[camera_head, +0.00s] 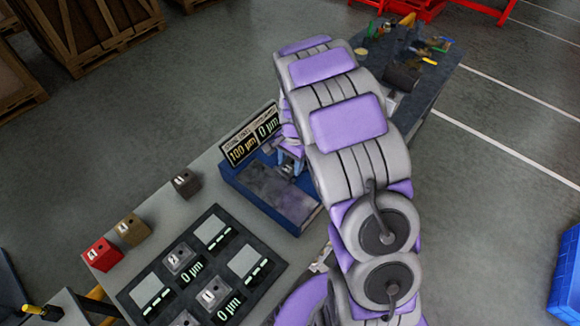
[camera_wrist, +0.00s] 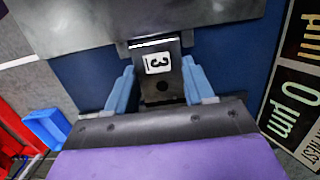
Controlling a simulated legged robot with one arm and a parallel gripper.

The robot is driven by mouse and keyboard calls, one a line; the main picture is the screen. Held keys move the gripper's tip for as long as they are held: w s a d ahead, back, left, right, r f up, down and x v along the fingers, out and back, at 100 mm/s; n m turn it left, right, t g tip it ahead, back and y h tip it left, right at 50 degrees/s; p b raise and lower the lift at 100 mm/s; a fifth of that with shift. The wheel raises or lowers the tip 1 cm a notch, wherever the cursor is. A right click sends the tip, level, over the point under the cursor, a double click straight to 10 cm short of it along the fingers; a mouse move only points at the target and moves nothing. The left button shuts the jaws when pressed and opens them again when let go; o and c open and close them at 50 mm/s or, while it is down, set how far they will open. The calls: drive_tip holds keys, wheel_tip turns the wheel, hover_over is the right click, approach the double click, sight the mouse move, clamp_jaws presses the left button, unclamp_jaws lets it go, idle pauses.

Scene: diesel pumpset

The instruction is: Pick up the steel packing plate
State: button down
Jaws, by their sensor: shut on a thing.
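The steel packing plate (camera_wrist: 160,85) is a dark grey piece with a white label reading 3 and a round hole. In the wrist view it sits between the two light blue fingers of my gripper (camera_wrist: 162,88), which is shut on it. In the head view my gripper (camera_head: 290,160) is over the blue gauge stand (camera_head: 232,183), beside its display board, and my arm partly covers it. The plate cannot be made out clearly there. In the wrist view its far end meets a grey metal surface (camera_wrist: 180,22); I cannot tell whether they touch.
The display board (camera_head: 250,138) reads 100 µm and 0 µm. A red block (camera_head: 102,254), a brown block (camera_head: 132,229) and a dark grey block (camera_head: 186,182) stand along the table's left edge. A dark panel (camera_head: 200,265) with numbered blocks is in front. Crates (camera_head: 95,30) stand behind.

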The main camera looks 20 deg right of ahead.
sight(289, 166)
drive_tip(key=shift+r, duration=0.5)
wheel_tip(289, 166, up, 3)
drive_tip(key=shift+f+p, duration=0.1)
drive_tip(key=shift+p, duration=0.4)
drive_tip(key=s, duration=0.5)
drive_tip(key=s+p, duration=0.1)
drive_tip(key=s, duration=0.4)
drive_tip(key=s+r, duration=0.1)
drive_tip(key=s, duration=0.5)
drive_tip(key=shift+d+r, duration=0.1)
drive_tip(key=shift+d, duration=0.25)
